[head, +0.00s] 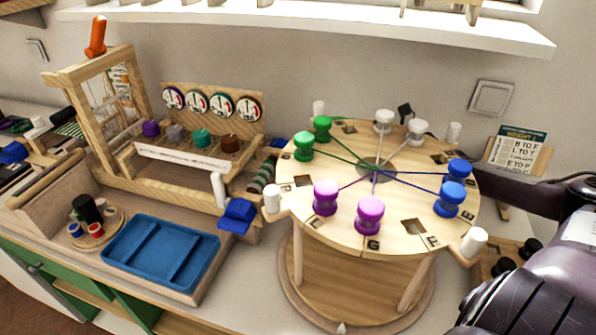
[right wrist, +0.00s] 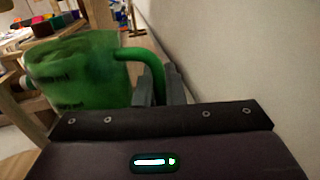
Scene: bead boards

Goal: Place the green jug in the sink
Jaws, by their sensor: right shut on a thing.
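The green jug (right wrist: 80,72) is in the right wrist view, left of centre and close to the camera. Its curved handle (right wrist: 139,55) reaches toward my right gripper (right wrist: 160,88). The gripper's dark fingers are shut on the handle. The jug does not show in the head view, where my right arm (head: 540,265) comes in from the right and its fingers are out of sight. My left gripper is in neither view. I cannot make out a sink in either view.
A round wooden board (head: 335,225) with green, white, blue and purple spools stands on the counter. A blue tray (head: 140,275) lies at the lower left, below a wooden frame (head: 78,72). A white shelf (head: 300,22) runs along the wall. The wall (right wrist: 235,60) is right of the jug.

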